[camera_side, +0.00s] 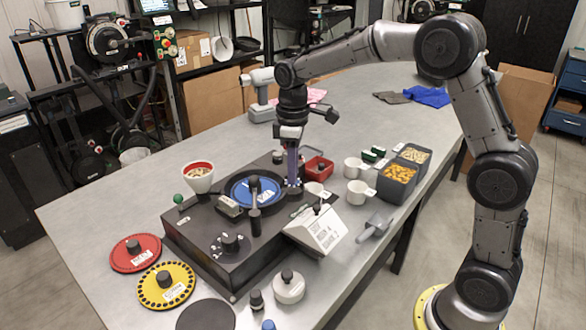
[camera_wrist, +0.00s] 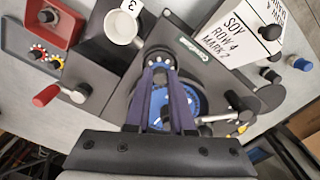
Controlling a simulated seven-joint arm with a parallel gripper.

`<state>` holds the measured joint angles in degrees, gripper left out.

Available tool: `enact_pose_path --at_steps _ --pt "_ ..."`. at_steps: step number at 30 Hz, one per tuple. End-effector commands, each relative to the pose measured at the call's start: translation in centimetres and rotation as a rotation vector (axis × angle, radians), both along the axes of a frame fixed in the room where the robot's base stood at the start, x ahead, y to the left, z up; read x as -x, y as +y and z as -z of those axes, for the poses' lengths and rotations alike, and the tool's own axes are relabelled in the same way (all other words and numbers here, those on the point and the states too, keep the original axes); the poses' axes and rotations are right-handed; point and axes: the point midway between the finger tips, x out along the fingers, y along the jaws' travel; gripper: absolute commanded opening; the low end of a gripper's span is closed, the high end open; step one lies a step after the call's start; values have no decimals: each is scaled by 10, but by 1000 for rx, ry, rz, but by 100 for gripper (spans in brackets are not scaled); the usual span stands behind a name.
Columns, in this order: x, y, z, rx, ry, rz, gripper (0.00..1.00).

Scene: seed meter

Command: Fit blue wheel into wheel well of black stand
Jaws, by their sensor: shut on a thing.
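The blue wheel (camera_side: 240,192) lies in the round well on top of the black stand (camera_side: 190,235); how deep it sits I cannot tell. A dark knob and a black-handled lever stand over it. My gripper (camera_side: 292,183) points down at the well's right edge, beside the wheel. In the wrist view my gripper (camera_wrist: 160,68) has its purple fingers closed at a small dark round part (camera_wrist: 160,57) with pale dots on the stand (camera_wrist: 195,60). The fingers hide part of the blue wheel (camera_wrist: 187,103) there.
A red disc (camera_side: 125,262) and a yellow disc (camera_side: 177,293) lie left of the stand. A red tray (camera_side: 320,167), white cups (camera_side: 352,168) and dark grain bins (camera_side: 396,188) are close on the right.

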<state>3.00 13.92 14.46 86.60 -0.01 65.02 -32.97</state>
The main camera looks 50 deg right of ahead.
Motion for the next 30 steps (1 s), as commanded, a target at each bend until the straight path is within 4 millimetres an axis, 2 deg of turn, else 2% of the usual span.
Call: enact_pose_path --at_steps 19,30 --pt "0 0 3 0 0 0 0" --pt "1 0 12 0 2 0 0"
